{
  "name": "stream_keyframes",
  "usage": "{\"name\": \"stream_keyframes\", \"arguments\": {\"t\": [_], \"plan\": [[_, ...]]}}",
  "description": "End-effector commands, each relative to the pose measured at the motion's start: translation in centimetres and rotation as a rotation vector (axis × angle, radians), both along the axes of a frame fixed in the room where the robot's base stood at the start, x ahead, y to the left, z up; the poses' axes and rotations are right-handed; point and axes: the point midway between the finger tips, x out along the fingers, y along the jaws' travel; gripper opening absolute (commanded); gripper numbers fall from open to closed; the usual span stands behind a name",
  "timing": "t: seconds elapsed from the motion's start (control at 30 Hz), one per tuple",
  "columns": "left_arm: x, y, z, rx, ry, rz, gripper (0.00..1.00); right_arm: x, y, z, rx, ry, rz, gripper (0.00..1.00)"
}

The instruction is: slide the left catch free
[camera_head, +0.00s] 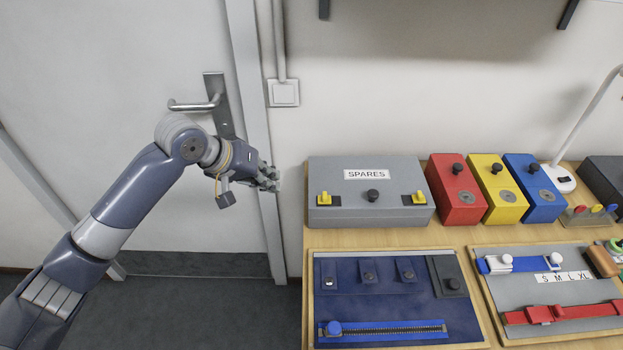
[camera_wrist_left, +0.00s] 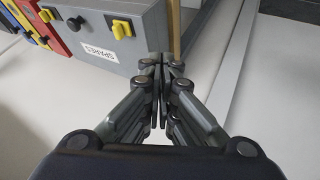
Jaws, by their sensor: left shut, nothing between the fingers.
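The grey SPARES box (camera_head: 340,170) stands at the table's back left, its lid shut. Its left catch (camera_head: 324,198) is a small yellow slider at the front left; it also shows in the left wrist view (camera_wrist_left: 122,28). A matching right catch (camera_head: 418,198) sits at the other end, with a black knob (camera_head: 372,195) between them. My left gripper (camera_head: 271,180) is shut and empty, left of the box and apart from it, in front of the door frame. Its closed fingertips (camera_wrist_left: 163,62) show in the left wrist view. My right gripper is not in view.
Red (camera_head: 456,190), yellow (camera_head: 497,190) and blue (camera_head: 536,190) boxes stand right of the grey box. A blue zip panel (camera_head: 385,295) lies in front. A door with a handle (camera_head: 195,105) is behind my left arm. The space between gripper and box looks clear.

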Motion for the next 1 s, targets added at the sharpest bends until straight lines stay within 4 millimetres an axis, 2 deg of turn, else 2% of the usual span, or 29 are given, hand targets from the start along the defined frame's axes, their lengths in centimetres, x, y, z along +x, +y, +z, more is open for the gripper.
{"name": "stream_keyframes", "arguments": {"t": [0.03, 0.13, 0.53, 0.77, 1.0], "plan": [[-0.7, -0.2, 1.5, 0.012, 0.000, -0.017, 0.00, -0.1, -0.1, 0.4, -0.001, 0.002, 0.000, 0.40], [-1.5, -0.4, 2.6, 0.020, 0.008, -0.035, 0.00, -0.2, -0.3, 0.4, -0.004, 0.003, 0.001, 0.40], [-1.5, -0.6, 2.5, 0.019, 0.011, -0.037, 0.00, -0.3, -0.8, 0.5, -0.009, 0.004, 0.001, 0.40], [-0.4, -2.1, 0.1, 0.018, 0.015, -0.038, 0.00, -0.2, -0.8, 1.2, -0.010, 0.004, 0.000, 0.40], [1.6, -4.6, -4.0, 0.018, 0.014, -0.037, 0.00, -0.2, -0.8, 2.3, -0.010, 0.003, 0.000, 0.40]]}}
